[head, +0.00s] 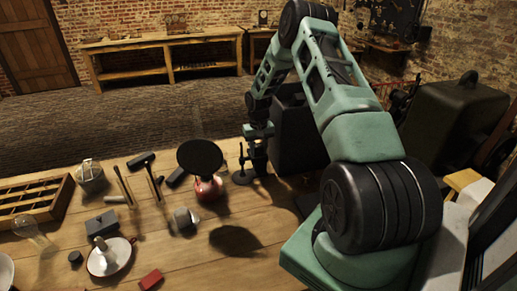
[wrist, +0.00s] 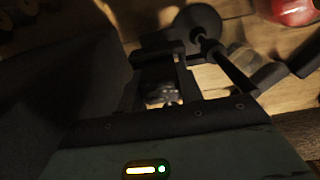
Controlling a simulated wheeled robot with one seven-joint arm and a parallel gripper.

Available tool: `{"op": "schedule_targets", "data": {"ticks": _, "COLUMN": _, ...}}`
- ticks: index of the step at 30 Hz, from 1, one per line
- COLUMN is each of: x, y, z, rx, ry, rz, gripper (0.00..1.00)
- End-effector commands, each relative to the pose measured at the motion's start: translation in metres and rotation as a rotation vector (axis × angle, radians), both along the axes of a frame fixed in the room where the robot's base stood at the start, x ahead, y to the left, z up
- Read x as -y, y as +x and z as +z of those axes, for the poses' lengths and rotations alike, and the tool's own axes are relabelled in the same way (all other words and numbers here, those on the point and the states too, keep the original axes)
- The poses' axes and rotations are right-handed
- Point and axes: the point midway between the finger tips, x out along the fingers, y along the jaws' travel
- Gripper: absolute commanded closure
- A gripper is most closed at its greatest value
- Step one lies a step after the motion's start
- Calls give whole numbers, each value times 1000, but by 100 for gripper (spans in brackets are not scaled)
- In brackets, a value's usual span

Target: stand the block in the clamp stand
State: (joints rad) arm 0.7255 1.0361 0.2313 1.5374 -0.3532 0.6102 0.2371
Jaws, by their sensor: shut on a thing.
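The clamp stand (head: 243,177) is dark, with a round base and an upright rod, on the table just left of the black case. In the wrist view its round base (wrist: 196,22) and rod (wrist: 228,70) show beyond and to the right of my jaws. My gripper (head: 257,140) is above and beside the stand, pointing down. In the wrist view my gripper (wrist: 165,75) is shut on a dark block (wrist: 158,72), seen small and in shadow between the fingers. Whether the block touches the stand's clamp cannot be told.
A red lamp-like object (head: 209,188) with a black disc top stands left of the stand; it also shows in the wrist view (wrist: 290,10). A black case (head: 292,140) is close on the right. Tools, a white dish (head: 110,262) and a wooden tray (head: 50,205) lie left.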

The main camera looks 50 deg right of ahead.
Motion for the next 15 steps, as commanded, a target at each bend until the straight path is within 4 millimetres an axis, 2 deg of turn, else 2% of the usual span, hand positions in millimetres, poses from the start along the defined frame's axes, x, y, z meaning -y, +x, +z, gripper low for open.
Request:
{"op": "schedule_targets", "data": {"ticks": 1, "x": 0, "y": 0, "z": -1, "rx": 1, "ry": -1, "rz": 0, "gripper": 61}}
{"op": "schedule_targets", "data": {"ticks": 3, "x": 0, "y": 0, "z": 0, "rx": 1, "ry": -1, "rz": 0, "gripper": 42}}
{"op": "schedule_targets", "data": {"ticks": 4, "x": 0, "y": 0, "z": 0, "rx": 1, "ry": -1, "rz": 0, "gripper": 38}}
{"op": "schedule_targets", "data": {"ticks": 11, "x": 0, "y": 0, "z": -1, "rx": 0, "ry": 0, "rz": 0, "gripper": 38}}
{"op": "schedule_targets", "data": {"ticks": 15, "x": 0, "y": 1, "z": 5, "rx": 3, "ry": -2, "rz": 0, "gripper": 38}}
